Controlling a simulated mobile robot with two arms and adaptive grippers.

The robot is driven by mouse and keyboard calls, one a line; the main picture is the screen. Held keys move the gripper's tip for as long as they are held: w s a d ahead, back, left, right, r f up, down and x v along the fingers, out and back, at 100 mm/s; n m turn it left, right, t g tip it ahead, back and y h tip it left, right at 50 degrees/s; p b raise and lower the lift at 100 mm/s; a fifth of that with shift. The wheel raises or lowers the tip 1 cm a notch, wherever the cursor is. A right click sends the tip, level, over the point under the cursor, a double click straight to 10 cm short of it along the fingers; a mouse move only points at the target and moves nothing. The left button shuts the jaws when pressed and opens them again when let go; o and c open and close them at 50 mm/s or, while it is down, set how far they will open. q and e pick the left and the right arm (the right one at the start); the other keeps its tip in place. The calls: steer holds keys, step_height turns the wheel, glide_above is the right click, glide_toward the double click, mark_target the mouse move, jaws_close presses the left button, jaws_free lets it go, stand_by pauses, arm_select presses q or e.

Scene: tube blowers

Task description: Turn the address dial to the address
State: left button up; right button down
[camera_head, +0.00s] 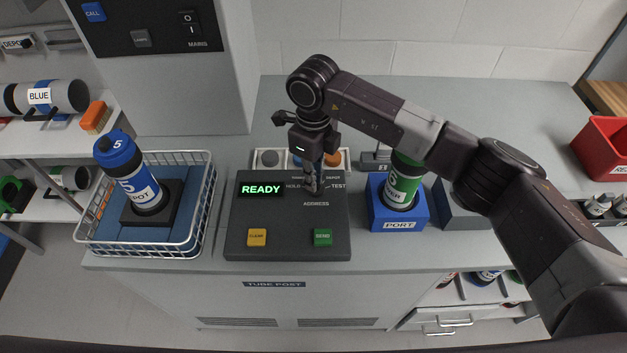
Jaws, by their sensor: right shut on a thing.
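The dark control panel (288,215) lies on the grey counter. Its display (261,190) reads READY in green. My right gripper (312,187) points down onto the panel, just above the word ADDRESS (316,203). It is shut on the address dial, which it almost fully hides, so I cannot read the dial's setting. The words HOLD and TEST (338,186) show beside the fingers. A yellow CLEAR button (257,237) and a green SEND button (322,237) sit at the panel's front. My left gripper is not in view.
A wire basket (198,240) with a blue-capped carrier (136,178) marked 5 stands left. A green carrier (402,182) stands in the blue PORT holder (397,218) at right, under my arm. Small colored caps (333,159) sit behind the panel. A red bin (604,150) is far right.

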steer(key=m+b, duration=0.2)
steer(key=m, duration=0.1)
steer(key=shift+w, duration=0.15)
steer(key=shift+d+m+b, duration=0.1)
steer(key=shift+m+b, duration=0.5)
steer(key=shift+m, duration=0.1)
steer(key=shift+r, duration=0.1)
steer(key=c, duration=2)
jaws_free()
step_height(320, 180, up, 12)
steer(key=shift+f, duration=0.1)
